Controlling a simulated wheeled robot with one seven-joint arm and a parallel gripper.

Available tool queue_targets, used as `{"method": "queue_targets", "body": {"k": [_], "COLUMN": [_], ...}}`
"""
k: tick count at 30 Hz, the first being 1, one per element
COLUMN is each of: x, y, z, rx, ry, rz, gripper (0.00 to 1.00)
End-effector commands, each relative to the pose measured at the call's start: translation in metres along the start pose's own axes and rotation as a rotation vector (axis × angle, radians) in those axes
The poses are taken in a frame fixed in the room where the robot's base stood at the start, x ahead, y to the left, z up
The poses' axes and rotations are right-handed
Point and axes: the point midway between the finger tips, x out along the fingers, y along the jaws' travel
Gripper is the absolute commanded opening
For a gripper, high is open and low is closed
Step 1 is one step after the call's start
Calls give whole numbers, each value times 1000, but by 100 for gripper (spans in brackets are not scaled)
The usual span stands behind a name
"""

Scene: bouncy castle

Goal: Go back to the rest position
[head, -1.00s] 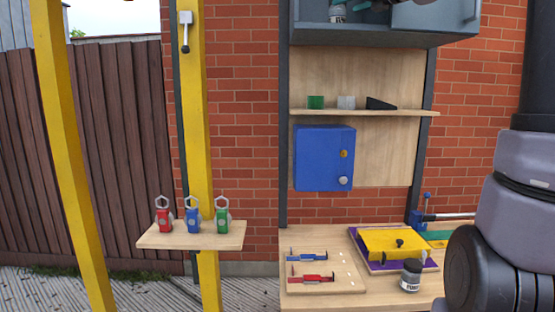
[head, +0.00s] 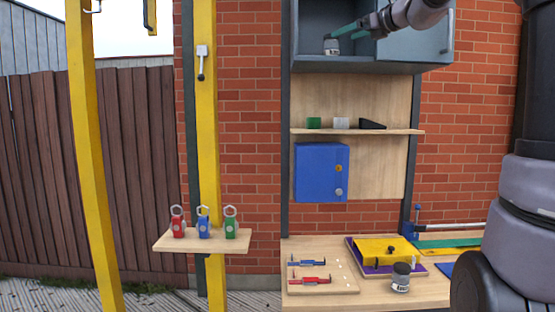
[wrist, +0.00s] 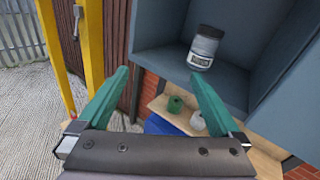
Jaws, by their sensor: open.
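My gripper (head: 345,31) is open and empty at the upper cabinet's opening, its teal fingers pointing left in the head view. In the wrist view my gripper (wrist: 160,76) shows two teal fingers spread wide with nothing between them. A dark jar with a pale label (wrist: 205,47) stands on the cabinet floor beyond the right fingertip, seemingly apart from it. The jar also shows in the head view (head: 331,46), just below the fingers. My arm reaches in from the upper right.
The grey cabinet (head: 370,68) has walls around the jar, and a door (head: 418,38) at right. Below are a shelf (head: 400,131) with small blocks, a blue box (head: 318,172) and a workbench (head: 370,298). A yellow post (head: 207,110) stands left.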

Motion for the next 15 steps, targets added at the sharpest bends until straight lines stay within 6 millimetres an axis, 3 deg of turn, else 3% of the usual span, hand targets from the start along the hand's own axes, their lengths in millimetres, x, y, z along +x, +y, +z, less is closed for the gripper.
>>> {"method": "queue_targets", "body": {"k": [8, 15], "x": [-20, -58], "y": [40, 90], "z": [-34, -92], "rx": [-257, -645], "ry": [120, 286], "rz": [41, 143], "gripper": [100, 100]}}
